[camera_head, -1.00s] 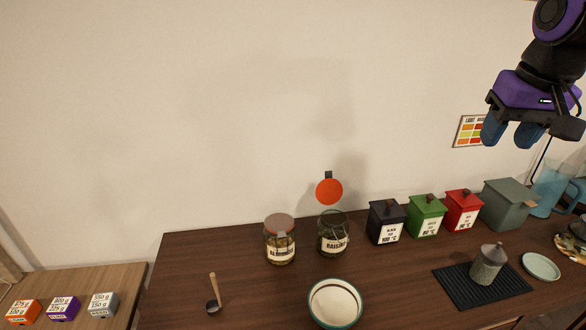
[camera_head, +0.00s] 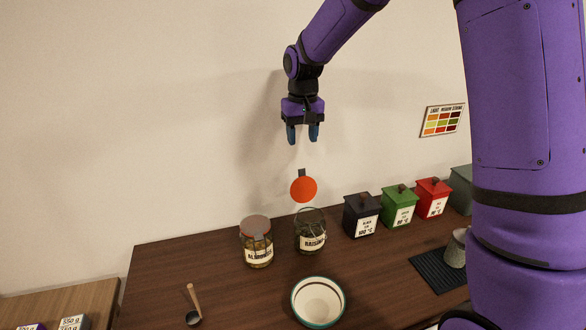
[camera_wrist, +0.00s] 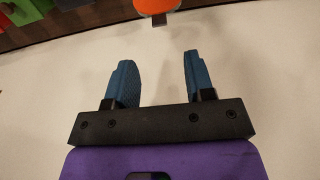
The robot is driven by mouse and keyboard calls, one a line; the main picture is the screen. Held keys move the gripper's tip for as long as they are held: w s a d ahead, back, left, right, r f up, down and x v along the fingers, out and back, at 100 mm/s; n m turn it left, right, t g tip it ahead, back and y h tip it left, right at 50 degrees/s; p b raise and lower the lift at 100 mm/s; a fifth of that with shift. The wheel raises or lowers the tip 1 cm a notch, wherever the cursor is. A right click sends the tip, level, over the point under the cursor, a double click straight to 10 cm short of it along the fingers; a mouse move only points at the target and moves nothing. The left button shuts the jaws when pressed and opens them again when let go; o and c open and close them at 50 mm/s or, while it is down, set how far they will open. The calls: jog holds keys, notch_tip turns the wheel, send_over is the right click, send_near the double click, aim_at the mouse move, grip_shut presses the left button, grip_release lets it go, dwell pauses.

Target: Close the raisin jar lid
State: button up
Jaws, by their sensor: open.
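The raisin jar (camera_head: 311,241) is a glass jar with a white label, standing upright on the dark counter. Its round orange-red lid (camera_head: 303,189) stands raised on edge above and behind the jar's mouth, so the jar is open. The lid also shows at the top of the wrist view (camera_wrist: 157,5). My gripper (camera_head: 303,140) is open and empty, pointing down above the lid and clear of it. Its two blue fingers (camera_wrist: 158,75) are apart with only wall between them in the wrist view.
The almond jar (camera_head: 257,247) with its red lid closed stands left of the raisin jar. A bowl (camera_head: 318,302) is in front, and a scoop (camera_head: 192,308) lies left. Black (camera_head: 361,216), green (camera_head: 399,207) and red (camera_head: 433,199) tins stand right. The wall is close behind.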

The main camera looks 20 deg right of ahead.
aim_at(302, 170)
notch_tip(302, 170, down, 10)
dwell(0.5)
grip_shut()
